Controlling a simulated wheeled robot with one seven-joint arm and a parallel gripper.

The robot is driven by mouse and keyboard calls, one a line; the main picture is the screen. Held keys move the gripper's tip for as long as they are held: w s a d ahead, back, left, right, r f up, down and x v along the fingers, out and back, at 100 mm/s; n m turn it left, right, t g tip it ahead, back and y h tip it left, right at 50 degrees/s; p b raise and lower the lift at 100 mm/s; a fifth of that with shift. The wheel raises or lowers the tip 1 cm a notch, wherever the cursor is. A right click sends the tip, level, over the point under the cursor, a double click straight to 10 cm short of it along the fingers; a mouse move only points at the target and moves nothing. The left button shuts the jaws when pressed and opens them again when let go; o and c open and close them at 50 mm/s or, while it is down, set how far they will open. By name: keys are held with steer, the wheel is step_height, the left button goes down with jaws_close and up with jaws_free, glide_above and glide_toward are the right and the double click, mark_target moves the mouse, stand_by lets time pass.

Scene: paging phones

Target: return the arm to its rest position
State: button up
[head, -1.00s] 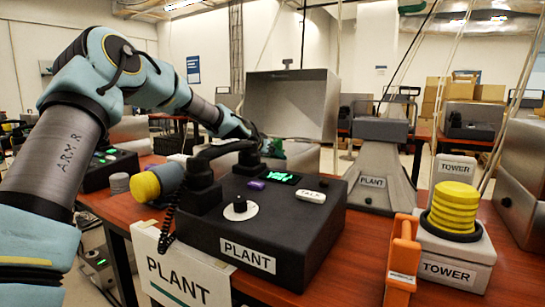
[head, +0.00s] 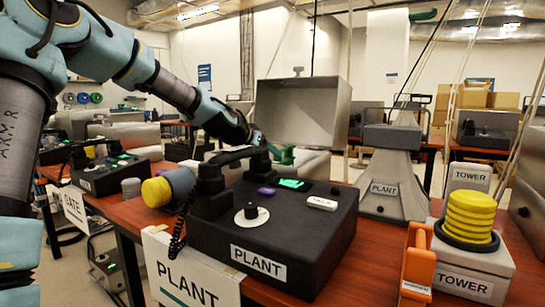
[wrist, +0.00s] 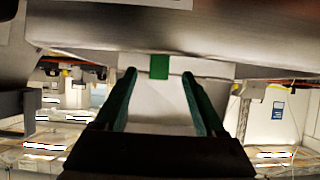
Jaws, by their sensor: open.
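My arm comes in from the left in the head view, its elbow near the top left corner. It slopes down to the right behind the PLANT phone (head: 275,225). My gripper (head: 284,155) shows small and partly hidden there, with a little green visible beyond the handset (head: 228,158). In the wrist view, the two green fingers of my gripper (wrist: 160,90) stand wide apart with nothing held between them. A small green patch (wrist: 159,67) shows ahead of them on a grey surface.
A grey open box (head: 300,112) stands behind the PLANT phone. A grey PLANT horn (head: 392,180), a TOWER unit with yellow rings (head: 470,215) and an orange handset (head: 416,262) are to the right. The GATE phone (head: 110,172) is at left.

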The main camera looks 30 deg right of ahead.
steer(key=shift+s+a+r, duration=0.15)
steer(key=shift+a+r, duration=0.05)
steer(key=shift+a, duration=0.05)
stand_by(0.4)
